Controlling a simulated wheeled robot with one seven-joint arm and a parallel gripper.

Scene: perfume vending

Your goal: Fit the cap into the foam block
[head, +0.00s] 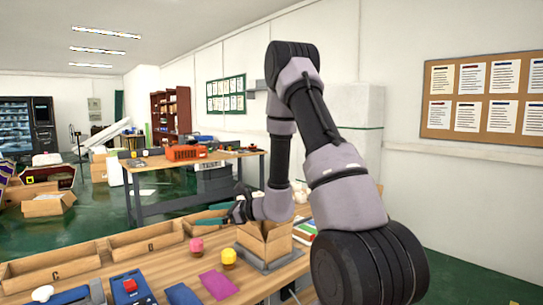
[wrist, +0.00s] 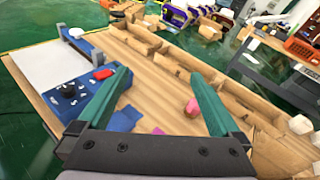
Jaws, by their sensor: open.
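Lettered open cardboard bins (head: 60,268) line the table's far side. A cardboard box (head: 264,243) stands at the right. A magenta sheet (head: 218,284) and a blue flat piece (head: 183,294) lie in front. Bare wood (wrist: 150,85) shows between my fingers.

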